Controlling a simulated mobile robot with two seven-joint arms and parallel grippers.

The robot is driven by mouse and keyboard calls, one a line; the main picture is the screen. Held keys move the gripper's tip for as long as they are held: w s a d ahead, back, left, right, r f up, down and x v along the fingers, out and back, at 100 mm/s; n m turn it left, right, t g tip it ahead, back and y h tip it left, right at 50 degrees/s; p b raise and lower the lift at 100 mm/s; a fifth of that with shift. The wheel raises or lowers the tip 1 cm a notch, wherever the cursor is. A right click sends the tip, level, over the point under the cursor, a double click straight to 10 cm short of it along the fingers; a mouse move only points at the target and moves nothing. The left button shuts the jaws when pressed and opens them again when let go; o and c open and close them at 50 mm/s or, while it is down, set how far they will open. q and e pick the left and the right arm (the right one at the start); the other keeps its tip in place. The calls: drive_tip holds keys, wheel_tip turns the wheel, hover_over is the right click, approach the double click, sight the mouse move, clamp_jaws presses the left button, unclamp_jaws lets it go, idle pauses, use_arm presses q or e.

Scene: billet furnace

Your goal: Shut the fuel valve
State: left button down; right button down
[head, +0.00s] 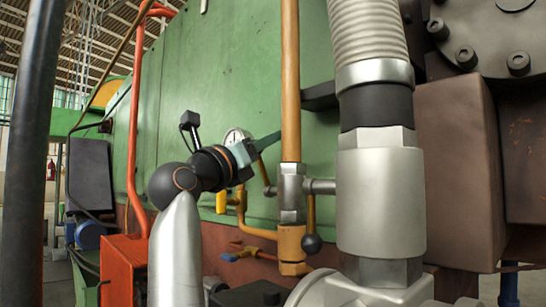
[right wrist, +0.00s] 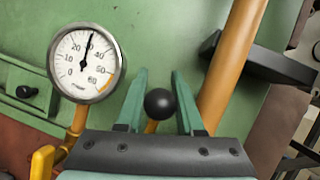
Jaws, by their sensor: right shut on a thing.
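My right gripper (head: 270,141) reaches in from the left in the head view, its teal fingers pointing right beside the tan upright pipe. In the right wrist view the right gripper (right wrist: 160,95) is shut on a round black knob (right wrist: 160,103), with one finger on each side. A short yellow stem (right wrist: 152,127) shows just below the knob. In the head view the gripped knob is hidden by the fingers; a yellow lever (head: 264,172) shows below them. Another black ball knob (head: 312,243) hangs on a yellow handle lower right. My left gripper is not in view.
A pressure gauge (head: 236,136) sits behind the gripper; it also shows in the right wrist view (right wrist: 86,64). The tan pipe (head: 290,80) and a thick metal hose coupling (head: 380,200) stand close on the right. A blue-handled valve (head: 236,256) is low. A green wall (head: 240,60) lies behind.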

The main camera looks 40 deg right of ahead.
drive_tip(key=shift+s+a+f+n+t+h+b, duration=0.15)
drive_tip(key=shift+a+n+t+h+b, duration=0.35)
drive_tip(key=shift+a+t+h+b, duration=0.35)
drive_tip(key=shift+a, duration=0.1)
drive_tip(key=c, duration=0.8)
unclamp_jaws()
drive_tip(key=shift+c, duration=0.2)
drive_tip(key=b+v, duration=0.4)
drive_tip(key=v, duration=0.8)
drive_tip(key=shift+a+f, duration=0.2)
